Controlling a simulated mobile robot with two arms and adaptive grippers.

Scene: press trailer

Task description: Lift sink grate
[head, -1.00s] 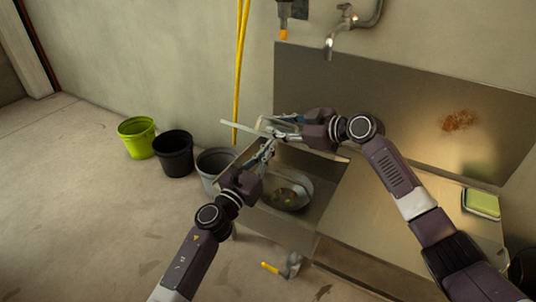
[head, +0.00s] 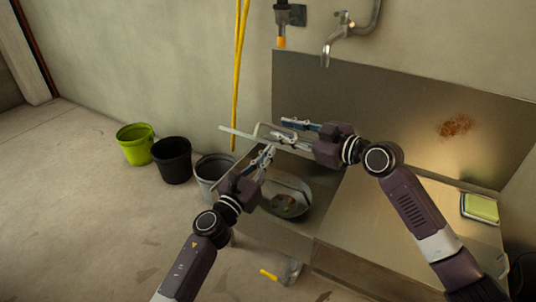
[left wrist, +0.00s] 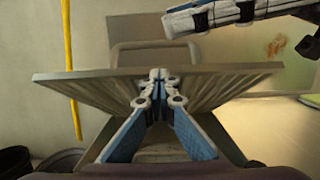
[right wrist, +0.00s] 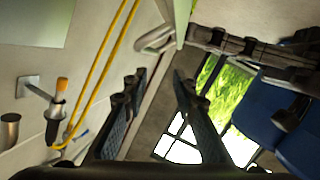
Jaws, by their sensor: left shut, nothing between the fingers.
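The sink grate (head: 238,134) is raised and tilted above the left end of the sink, seen nearly edge-on in the head view. In the left wrist view its slatted face (left wrist: 80,82) spans the middle, with a loop-shaped bar behind it. My left gripper (head: 269,152) is shut and empty at the grate; its fingertips (left wrist: 158,78) overlap the grate's edge, and I cannot tell whether they touch. My right gripper (head: 283,130) is open just right of the grate, near the loop. Its spread fingers show in the right wrist view (right wrist: 155,82), with nothing clearly between them.
The sink basin (head: 285,200) lies below the grippers. Green (head: 135,145), black (head: 172,160) and grey (head: 214,170) buckets stand at left. A yellow hose (head: 239,75) hangs on the wall. A tap (head: 335,45) is above the backsplash; a sponge (head: 481,207) lies right.

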